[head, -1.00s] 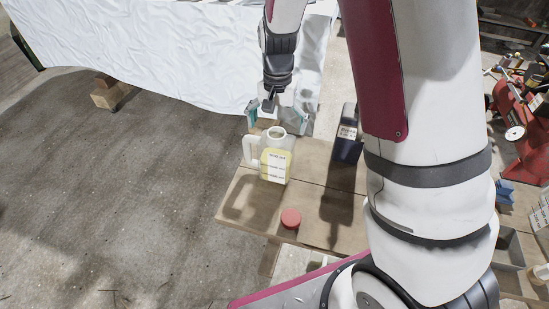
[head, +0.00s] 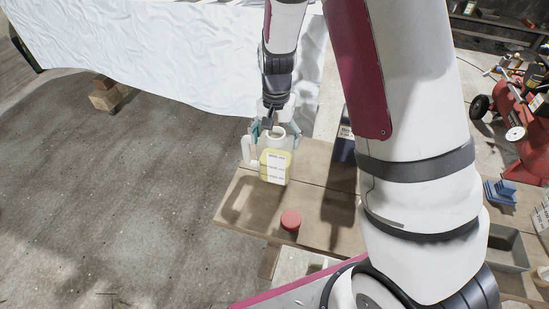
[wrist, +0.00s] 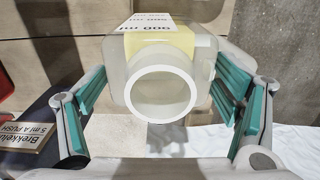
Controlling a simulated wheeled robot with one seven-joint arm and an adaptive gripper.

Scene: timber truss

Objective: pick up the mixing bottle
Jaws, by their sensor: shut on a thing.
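In the wrist view the round open mouth of the bottle (wrist: 163,92) faces the camera, with a teal-padded finger on each side. My gripper is shut on the bottle. The exact finger contact is partly hidden by the bottle body.
A red cap (head: 291,220) lies on the bench in front. A white sheet (head: 150,50) hangs behind. A grey tray (head: 508,250) sits far right.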

